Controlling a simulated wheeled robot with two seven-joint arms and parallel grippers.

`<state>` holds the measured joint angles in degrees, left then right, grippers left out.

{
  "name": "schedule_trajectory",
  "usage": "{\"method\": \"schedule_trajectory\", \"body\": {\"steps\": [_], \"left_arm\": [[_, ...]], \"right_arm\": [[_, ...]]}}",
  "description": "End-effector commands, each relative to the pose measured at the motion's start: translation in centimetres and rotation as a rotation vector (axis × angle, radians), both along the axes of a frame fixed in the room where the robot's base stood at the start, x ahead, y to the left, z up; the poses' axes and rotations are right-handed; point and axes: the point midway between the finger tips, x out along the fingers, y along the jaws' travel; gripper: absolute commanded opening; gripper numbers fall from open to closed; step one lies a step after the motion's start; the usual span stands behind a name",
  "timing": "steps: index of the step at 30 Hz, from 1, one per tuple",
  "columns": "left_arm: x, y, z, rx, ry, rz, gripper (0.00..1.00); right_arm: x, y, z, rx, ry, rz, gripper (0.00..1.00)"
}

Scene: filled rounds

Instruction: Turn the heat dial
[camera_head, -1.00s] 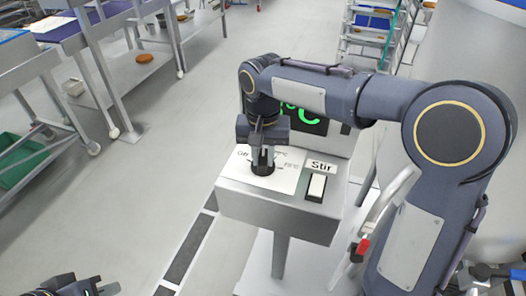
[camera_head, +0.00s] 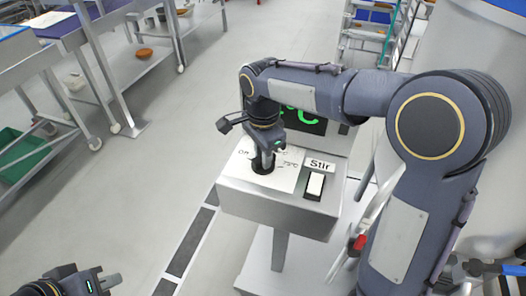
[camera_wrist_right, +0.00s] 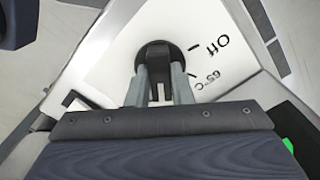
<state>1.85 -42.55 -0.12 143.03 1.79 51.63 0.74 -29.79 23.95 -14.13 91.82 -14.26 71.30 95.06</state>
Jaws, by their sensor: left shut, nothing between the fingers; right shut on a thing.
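The heat dial (camera_head: 263,166) is a black round knob on the white sloped top of a grey control box (camera_head: 275,208). It also shows in the right wrist view (camera_wrist_right: 153,56), with "Off" and "65°C" marks beside it. My right gripper (camera_head: 267,155) points down over the dial and is shut on it; the fingers (camera_wrist_right: 160,85) hide part of the knob. My left gripper (camera_head: 105,279) is shut and empty at the lower left, away from the box.
A "Stir" switch (camera_head: 315,185) sits right of the dial. A dark display (camera_head: 303,121) with green characters stands behind, partly hidden by my right arm. A metal table (camera_head: 75,22) stands at upper left. The floor (camera_head: 170,150) left of the box is clear.

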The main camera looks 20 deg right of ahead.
Motion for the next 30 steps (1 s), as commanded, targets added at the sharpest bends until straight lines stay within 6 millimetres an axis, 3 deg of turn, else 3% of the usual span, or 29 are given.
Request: {"method": "schedule_trajectory", "body": {"steps": [15, 30], "left_arm": [[0.0, 0.0, 1.5, 0.0, 0.0, 0.0, 0.0], [0.0, 0.0, 2.1, 0.0, 0.0, 0.0, 0.0]], "right_arm": [[0.1, 0.0, 0.3, 0.0, -0.005, -0.448, 0.0], [0.1, -0.1, 0.2, 0.001, -0.005, -0.636, 0.0]]}}
